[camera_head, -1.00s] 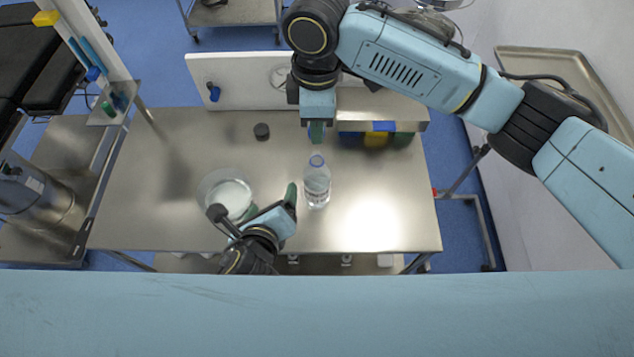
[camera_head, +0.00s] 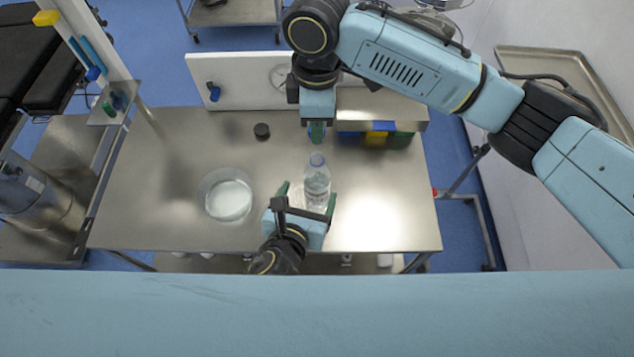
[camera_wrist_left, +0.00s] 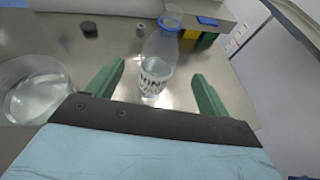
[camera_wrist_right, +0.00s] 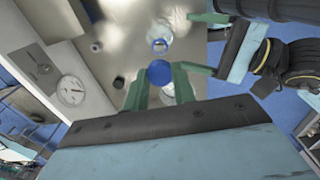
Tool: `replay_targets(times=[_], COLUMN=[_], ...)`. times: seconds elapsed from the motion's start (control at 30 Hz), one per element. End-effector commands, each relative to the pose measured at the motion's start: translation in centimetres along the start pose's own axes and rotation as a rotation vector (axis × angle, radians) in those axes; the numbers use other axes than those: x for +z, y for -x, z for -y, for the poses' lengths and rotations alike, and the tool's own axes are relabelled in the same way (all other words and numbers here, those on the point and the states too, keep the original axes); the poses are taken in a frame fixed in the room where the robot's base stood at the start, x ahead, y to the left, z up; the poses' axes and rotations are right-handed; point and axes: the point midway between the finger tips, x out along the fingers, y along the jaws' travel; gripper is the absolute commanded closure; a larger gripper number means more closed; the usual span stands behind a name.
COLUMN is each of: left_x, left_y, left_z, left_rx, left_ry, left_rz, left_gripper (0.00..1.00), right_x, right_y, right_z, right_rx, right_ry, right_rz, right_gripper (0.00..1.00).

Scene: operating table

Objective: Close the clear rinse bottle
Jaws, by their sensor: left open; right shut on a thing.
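The clear rinse bottle (camera_head: 317,186) stands upright on the steel table, a blue ring at its neck; it also shows in the left wrist view (camera_wrist_left: 158,66) and right wrist view (camera_wrist_right: 159,30). My left gripper (camera_head: 307,195) is open, its fingers on either side of the lower bottle, with no grip on it. The left wrist view shows the bottle ahead between the fingertips. My right gripper (camera_head: 316,132) points down behind the bottle in the head view. It is shut on a blue cap (camera_wrist_right: 159,72), seen in the right wrist view, apart from the bottle neck.
A clear bowl of liquid (camera_head: 228,196) stands left of the bottle. A small dark cap (camera_head: 262,131) lies toward the back. Coloured bins (camera_head: 376,139) sit under a shelf at the back right. The table (camera_head: 385,225) is clear at front right.

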Motion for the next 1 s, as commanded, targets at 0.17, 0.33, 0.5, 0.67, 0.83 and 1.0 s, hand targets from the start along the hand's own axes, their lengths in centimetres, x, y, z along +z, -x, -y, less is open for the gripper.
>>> replay_targets(times=[0.17, 0.33, 0.5, 0.67, 0.83, 1.0], left_x=[0.2, 0.1, 0.1, 0.1, 0.0, 0.0], left_y=[-3.6, -6.7, -8.8, -9.7, -9.9, -9.9], left_z=[0.0, 0.0, 0.0, 0.0, 0.0, 0.0], left_rx=[0.001, 0.001, 0.001, 0.0, -0.001, -0.001], left_ry=[0.001, 0.001, 0.001, 0.001, 0.001, 0.001], left_rz=[0.002, 0.001, 0.001, 0.001, 0.0, 0.0], left_gripper=[0.2, 0.2, 0.2, 0.2, 0.2, 0.2], right_x=[0.0, 0.0, 0.0, 0.0, 0.0, 0.0], right_y=[0.0, 0.0, 0.0, 0.0, 0.0, 0.0], right_z=[0.0, 0.0, 0.0, 0.0, 0.0, 0.0], right_rx=[0.0, 0.0, 0.0, 0.0, 0.0, 0.0], right_ry=[0.0, 0.0, 0.0, 0.0, 0.0, 0.0], right_rz=[0.0, 0.0, 0.0, 0.0, 0.0, 0.0], right_gripper=[0.95, 0.95, 0.95, 0.95, 0.95, 0.95])
